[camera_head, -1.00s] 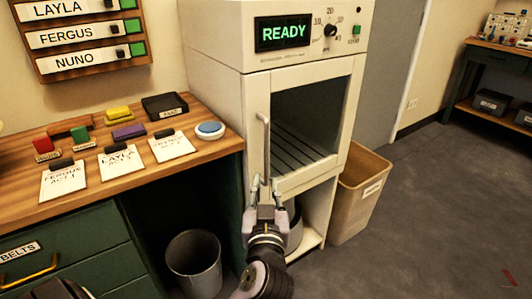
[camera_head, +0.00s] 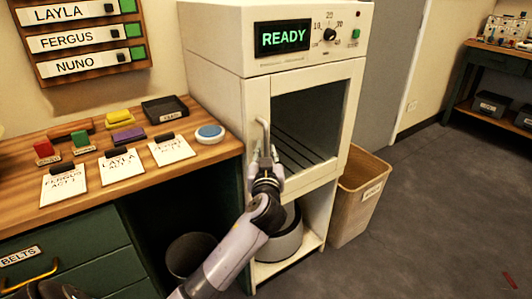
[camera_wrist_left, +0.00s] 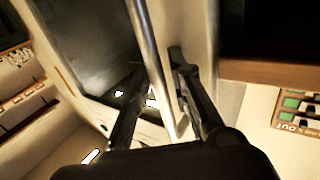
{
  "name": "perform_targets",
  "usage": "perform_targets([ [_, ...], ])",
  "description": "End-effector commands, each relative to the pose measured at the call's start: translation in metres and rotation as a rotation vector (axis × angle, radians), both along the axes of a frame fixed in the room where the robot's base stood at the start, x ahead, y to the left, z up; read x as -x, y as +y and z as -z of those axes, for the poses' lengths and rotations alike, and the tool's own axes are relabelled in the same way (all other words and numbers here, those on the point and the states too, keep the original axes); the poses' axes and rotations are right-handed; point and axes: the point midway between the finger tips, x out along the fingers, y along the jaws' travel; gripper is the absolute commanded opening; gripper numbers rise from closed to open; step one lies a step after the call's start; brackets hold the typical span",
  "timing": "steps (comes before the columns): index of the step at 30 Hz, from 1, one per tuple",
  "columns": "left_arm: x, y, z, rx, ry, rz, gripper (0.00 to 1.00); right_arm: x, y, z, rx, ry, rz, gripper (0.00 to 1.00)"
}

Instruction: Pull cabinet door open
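The white cabinet (camera_head: 218,98) has a framed glass door (camera_head: 258,104), which looks closed. A grey vertical bar handle (camera_head: 264,130) is on the door's left side. My left gripper (camera_head: 264,154) is at the lower part of this handle. In the left wrist view the handle (camera_wrist_left: 150,60) runs between the two fingers of my left gripper (camera_wrist_left: 160,85). The fingers stand apart, with a gap beside the bar, so they are around it but do not look closed on it. My right gripper is not in view.
A wooden counter (camera_head: 215,152) with cards and coloured blocks stands left of the cabinet. A dark bin (camera_head: 190,254) is below it. A round pot (camera_head: 284,243) sits on the cabinet's lower shelf. A tan bin (camera_head: 352,205) stands at right.

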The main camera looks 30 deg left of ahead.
Motion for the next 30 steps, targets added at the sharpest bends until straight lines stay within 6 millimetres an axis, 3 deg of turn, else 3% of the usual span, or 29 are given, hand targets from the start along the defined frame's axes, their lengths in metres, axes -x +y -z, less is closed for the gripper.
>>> perform_targets([
  [6,-0.0003,0.0001,0.0004,0.001,0.001,0.0,0.2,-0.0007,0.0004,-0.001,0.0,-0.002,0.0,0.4],
  [15,-0.0001,-0.0001,0.0006,0.001,0.001,0.0,0.0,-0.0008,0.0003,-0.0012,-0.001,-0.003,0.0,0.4],
  [30,0.0,-0.0001,0.0009,0.0,0.002,0.0,0.0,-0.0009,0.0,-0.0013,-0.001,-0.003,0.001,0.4],
])
